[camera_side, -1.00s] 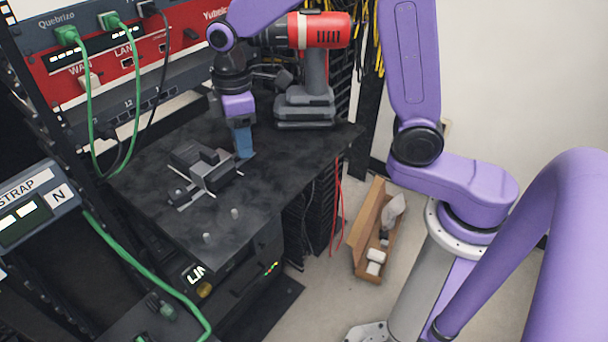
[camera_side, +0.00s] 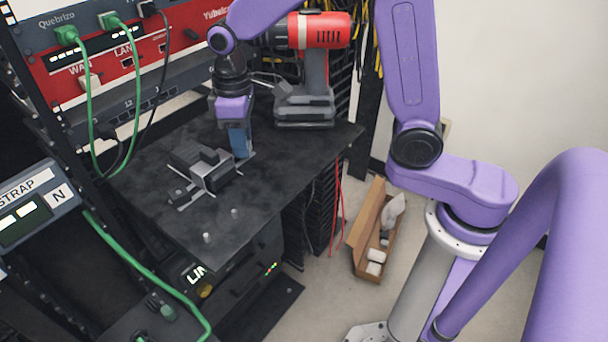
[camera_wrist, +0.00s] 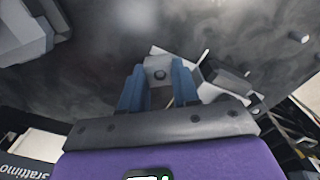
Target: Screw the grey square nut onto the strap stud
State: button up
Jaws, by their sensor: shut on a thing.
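My gripper (camera_wrist: 159,88) has blue fingers closed on the sides of the grey square nut (camera_wrist: 157,65), which shows a round dark centre in the wrist view. I cannot tell whether that centre is an empty hole or holds the stud's end. In the side view my gripper (camera_side: 242,156) points down at the black table, just right of a dark grey clamp-like block (camera_side: 205,172) with pale metal strips. The nut is hidden there by the fingers. A pale strip (camera_wrist: 190,58) lies close beside the nut in the wrist view. The strap stud is not clearly seen.
Two short grey pegs (camera_side: 207,238) (camera_side: 234,213) stand on the black table (camera_side: 150,205) toward its front. A red and grey drill (camera_side: 310,70) stands behind my gripper. A rack with green cables (camera_side: 85,95) is at the left. The table's front right is clear.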

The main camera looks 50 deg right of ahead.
jog(key=m, duration=0.4)
jog(key=shift+m, duration=0.4)
jog(key=m, duration=0.3)
jog(key=m, duration=0.4)
jog(key=shift+m, duration=0.3)
jog(key=m, duration=0.7)
jog(key=shift+m, duration=0.3)
